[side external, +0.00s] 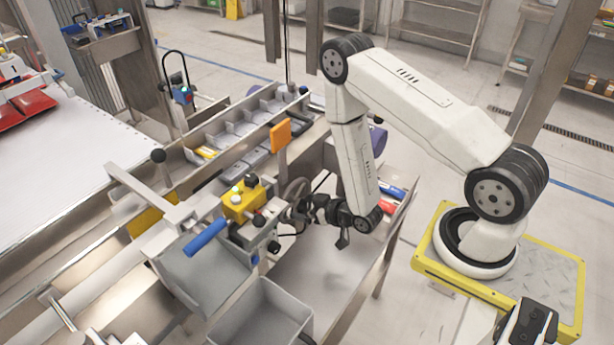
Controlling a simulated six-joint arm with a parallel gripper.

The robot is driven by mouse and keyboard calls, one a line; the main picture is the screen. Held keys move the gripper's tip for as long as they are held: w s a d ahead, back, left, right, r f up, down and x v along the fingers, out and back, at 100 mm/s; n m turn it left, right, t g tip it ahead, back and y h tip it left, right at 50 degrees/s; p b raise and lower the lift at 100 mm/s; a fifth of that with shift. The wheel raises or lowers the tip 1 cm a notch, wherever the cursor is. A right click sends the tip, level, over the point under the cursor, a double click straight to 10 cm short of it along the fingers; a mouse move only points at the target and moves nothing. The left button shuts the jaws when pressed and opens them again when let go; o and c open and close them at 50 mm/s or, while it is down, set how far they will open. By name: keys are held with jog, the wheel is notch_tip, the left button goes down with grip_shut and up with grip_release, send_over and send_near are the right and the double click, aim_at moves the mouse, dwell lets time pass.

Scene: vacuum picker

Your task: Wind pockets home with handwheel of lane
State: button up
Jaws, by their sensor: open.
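A grey metal handwheel (295,188) stands upright on the side of the lane, just right of a yellow control box. My gripper (292,214) is low at the wheel's near side, and its dark fingers point left toward the machine. It is open; I see nothing held in it. I cannot tell whether a finger touches the wheel, whose lower part is partly hidden. The lane (240,130) is a long row of grey pockets running back to the upper right. A small yellow item (207,152) lies in one near pocket.
The yellow control box (244,202) with buttons and a blue handle (205,238) stand left of my gripper. An orange plate (280,136) rises beside the lane. A grey bin (262,312) is below. Red and blue tools (391,198) lie on the bench right of my wrist.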

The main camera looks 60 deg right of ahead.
jog(key=v, duration=0.7)
jog(key=shift+r, duration=0.1)
dwell(0.4)
jog(key=shift+w+r+n+g, duration=0.15)
jog(key=shift+w+r+g, duration=0.1)
jog(key=shift+w+g, duration=0.3)
jog(key=shift+w+r+n+g, duration=0.15)
jog(key=shift+w+r+g, duration=0.2)
jog(key=shift+w, duration=0.35)
jog(key=shift+w+a+r+g, duration=0.1)
jog(key=shift+w+r+g, duration=0.35)
jog(key=shift+w+g, duration=0.1)
notch_tip(320, 180, up, 7)
jog(key=g, duration=0.4)
send_over(307, 203)
jog(key=s+a, duration=0.1)
jog(key=s, duration=0.2)
jog(key=s+a+r+g, duration=0.3)
jog(key=s+r+g, duration=0.1)
jog(key=r, duration=0.3)
jog(key=shift+s+a+r+m, duration=0.35)
jog(key=shift+s+m, duration=0.05)
jog(key=shift+s, duration=0.45)
